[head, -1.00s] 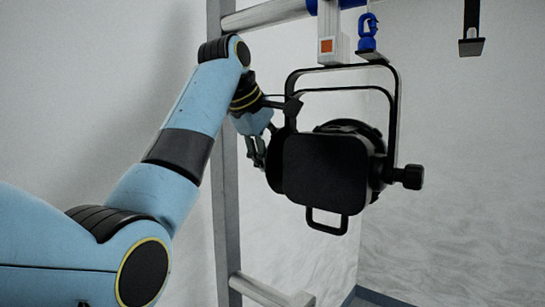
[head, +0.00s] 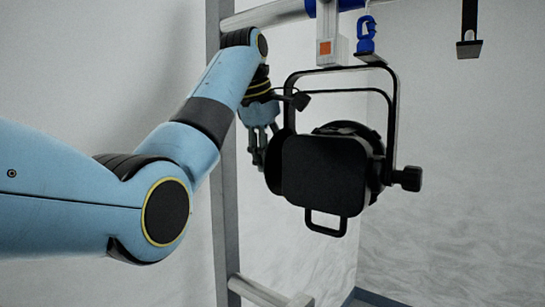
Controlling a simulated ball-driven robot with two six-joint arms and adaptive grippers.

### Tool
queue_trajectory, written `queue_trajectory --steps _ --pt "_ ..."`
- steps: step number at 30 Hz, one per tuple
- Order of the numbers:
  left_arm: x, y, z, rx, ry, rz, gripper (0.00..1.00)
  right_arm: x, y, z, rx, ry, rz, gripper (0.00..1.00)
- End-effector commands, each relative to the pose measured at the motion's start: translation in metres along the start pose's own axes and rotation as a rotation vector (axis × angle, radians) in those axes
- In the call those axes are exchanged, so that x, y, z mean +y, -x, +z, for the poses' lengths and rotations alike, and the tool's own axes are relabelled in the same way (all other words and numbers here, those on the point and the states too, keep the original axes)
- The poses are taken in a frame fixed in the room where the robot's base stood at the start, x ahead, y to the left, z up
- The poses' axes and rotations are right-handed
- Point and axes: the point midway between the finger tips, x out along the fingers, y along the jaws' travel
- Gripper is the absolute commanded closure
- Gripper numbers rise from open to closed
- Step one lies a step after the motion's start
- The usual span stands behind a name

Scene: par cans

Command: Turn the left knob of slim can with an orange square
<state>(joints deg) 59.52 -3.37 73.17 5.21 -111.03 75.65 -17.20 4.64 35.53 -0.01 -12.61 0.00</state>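The slim black can (head: 324,174) hangs in its yoke from the rail, below a white clamp with an orange square (head: 325,48). The right knob (head: 407,179) sticks out at the right side. My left gripper (head: 258,148) points down just left of the can, beside the left yoke arm. Its fingers are partly hidden behind the can's left edge, and I cannot tell how far they are apart. My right gripper is not in view.
A grey vertical post (head: 224,200) stands behind my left arm, and a white rail (head: 262,15) crosses at the top. A blue safety hook (head: 367,38) hangs beside the clamp. The space right of the can is clear.

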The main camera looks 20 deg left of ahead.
Motion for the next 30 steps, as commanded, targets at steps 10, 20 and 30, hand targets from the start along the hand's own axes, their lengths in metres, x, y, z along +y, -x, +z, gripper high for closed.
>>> queue_trajectory --steps 10,20,30 --pt "-0.0003 -0.0005 0.0002 -0.001 0.000 0.000 0.41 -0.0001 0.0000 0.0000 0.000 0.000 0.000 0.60" --pt "-0.0003 -0.0004 0.0001 0.000 0.000 0.003 0.41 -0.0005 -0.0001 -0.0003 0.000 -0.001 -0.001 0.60" --pt "-0.0056 -0.0029 -0.0005 0.001 0.001 0.224 0.41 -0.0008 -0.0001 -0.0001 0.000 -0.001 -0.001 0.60"
